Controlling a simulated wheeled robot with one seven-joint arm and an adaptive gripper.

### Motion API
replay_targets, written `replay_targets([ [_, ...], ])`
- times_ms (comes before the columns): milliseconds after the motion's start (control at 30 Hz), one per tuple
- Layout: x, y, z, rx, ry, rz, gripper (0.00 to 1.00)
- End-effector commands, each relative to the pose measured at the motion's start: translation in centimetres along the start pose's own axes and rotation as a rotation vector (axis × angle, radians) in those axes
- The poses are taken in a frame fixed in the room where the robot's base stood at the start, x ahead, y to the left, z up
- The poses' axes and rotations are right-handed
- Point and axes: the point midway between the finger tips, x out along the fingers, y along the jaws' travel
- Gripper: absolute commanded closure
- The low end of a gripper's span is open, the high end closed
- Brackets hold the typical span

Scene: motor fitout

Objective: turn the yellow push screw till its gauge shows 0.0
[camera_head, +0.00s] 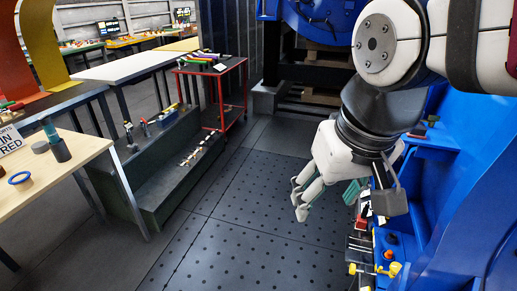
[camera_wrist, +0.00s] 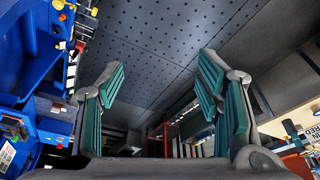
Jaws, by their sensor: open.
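A yellow screw with a knobbed handle (camera_head: 390,269) sits low on the blue machine at the bottom right of the head view; I take it for the push screw. Yellow parts (camera_wrist: 59,4) also show at the top left of the wrist view, too small to tell apart. I cannot make out a gauge or reading. My gripper (camera_head: 326,201) is open and empty, in the air above the perforated floor, left of and beyond the screw, clear of it. Its green-padded fingers are spread wide in the wrist view (camera_wrist: 161,76).
The blue machine (camera_head: 470,225) fills the right side, with small fittings along its edge and an orange knob (camera_head: 388,254) near the screw. The perforated floor (camera_head: 235,240) is open. A wooden table (camera_head: 75,180), a dark step and a red trolley (camera_head: 245,95) stand left.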

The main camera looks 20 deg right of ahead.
Motion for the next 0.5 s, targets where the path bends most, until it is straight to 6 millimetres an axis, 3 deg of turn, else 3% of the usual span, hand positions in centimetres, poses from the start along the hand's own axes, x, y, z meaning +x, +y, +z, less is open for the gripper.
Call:
replay_targets([
  [100, 3.0, 0.8, -3.1, 0.112, -0.076, 0.046, 0.41],
  [267, 6.5, 2.2, -6.9, 0.268, -0.163, 0.124, 0.41],
  [500, 13.2, 4.7, -12.0, 0.493, -0.266, 0.279, 0.41],
])
